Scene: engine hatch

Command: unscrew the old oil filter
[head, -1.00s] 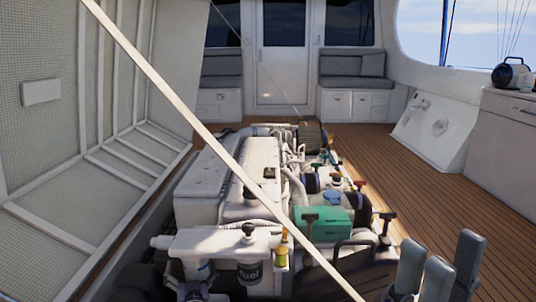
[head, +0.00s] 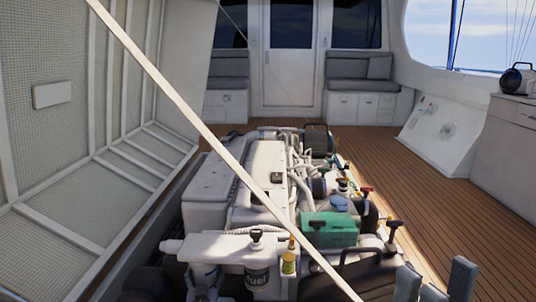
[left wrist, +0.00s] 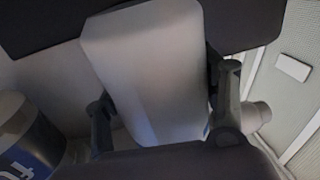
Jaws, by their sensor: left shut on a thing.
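In the left wrist view, my left gripper (left wrist: 165,100) has its dark fingers on both sides of a smooth pale canister, seemingly the old oil filter (left wrist: 150,65), and is shut on it. Its threaded end and mount are hidden. A fuel filter (left wrist: 30,140) with blue and white lettering is at the lower left; it also shows under the front of the engine in the head view (head: 257,277). My left gripper cannot be made out in the head view. My right gripper (head: 435,282) shows its grey fingers at the bottom right, spread apart and empty.
The white engine (head: 262,170) fills the middle of the hatch, with a green box (head: 329,230) on its right side. A pale diagonal strut (head: 200,125) crosses in front. The raised hatch lid (head: 60,205) is on the left. The wooden deck (head: 440,195) at right is clear.

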